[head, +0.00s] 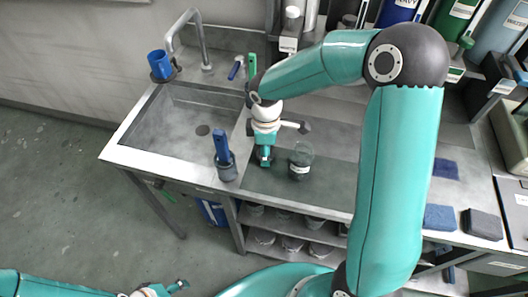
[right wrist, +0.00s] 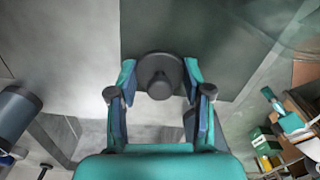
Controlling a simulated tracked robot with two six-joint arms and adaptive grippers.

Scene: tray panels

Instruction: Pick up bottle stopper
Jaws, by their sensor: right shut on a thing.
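The bottle stopper (right wrist: 160,76), a dark grey round piece with a knob on top, sits between the fingers of my right gripper (right wrist: 160,82) in the right wrist view. The fingers are shut on it from both sides. In the head view my right gripper (head: 265,158) points down over the dark counter strip right of the sink; the stopper is mostly hidden there, and I cannot tell whether it touches the counter. My left gripper (head: 178,287) is at the bottom edge of the head view, away from the counter; its opening is too small to read.
A clear labelled glass jar (head: 301,162) stands just right of my right gripper. A grey holder with a blue-handled tool (head: 222,148) stands to its left. The sink (head: 190,120) is farther left, with a blue mug (head: 160,64) behind. Blue cloths (head: 440,217) lie at the right.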

